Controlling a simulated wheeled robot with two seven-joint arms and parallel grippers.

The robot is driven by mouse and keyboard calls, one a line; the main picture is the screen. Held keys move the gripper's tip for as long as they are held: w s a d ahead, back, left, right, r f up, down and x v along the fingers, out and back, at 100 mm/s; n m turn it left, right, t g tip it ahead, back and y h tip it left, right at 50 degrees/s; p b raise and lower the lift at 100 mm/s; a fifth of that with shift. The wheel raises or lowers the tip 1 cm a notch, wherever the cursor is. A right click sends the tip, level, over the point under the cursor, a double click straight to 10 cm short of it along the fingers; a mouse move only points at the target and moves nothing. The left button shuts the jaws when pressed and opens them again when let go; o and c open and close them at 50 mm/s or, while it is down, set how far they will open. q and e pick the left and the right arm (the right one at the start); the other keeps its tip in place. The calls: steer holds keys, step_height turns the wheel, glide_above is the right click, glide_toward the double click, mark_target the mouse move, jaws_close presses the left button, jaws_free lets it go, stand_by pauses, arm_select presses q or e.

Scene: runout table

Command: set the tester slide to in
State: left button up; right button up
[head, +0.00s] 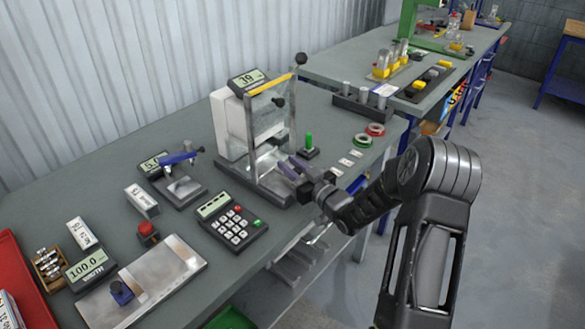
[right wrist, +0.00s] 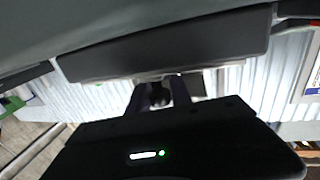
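The tester (head: 232,122) is a pale box with a display on top, at the middle of the bench. In front of it stands a clear guard frame with a yellow top bar (head: 268,86) and a dark knob. My right gripper (head: 290,168) reaches in from the right, its purple fingers low at the tester's front. The right wrist view shows the two fingers (right wrist: 160,92) on either side of a dark round knob (right wrist: 161,97). Whether they press on it cannot be told. The slide's position is largely hidden by the gripper. My left gripper is out of view.
A keypad (head: 228,224), a red button (head: 148,231) and a small gauge stand (head: 180,185) lie left of the tester. A green post (head: 309,146) stands close to the gripper, with red and green rings (head: 368,136) beyond.

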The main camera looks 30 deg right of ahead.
mark_target(300, 174)
steer(key=o, duration=0.4)
steer(key=shift+s, duration=0.1)
steer(key=s, duration=0.2)
steer(key=s+b, duration=0.1)
steer(key=s, duration=0.1)
steer(key=s+b, duration=0.1)
steer(key=s, duration=0.1)
steer(key=shift+s+d, duration=0.25)
steer(key=shift+s, duration=0.55)
steer(key=shift+c, duration=0.3)
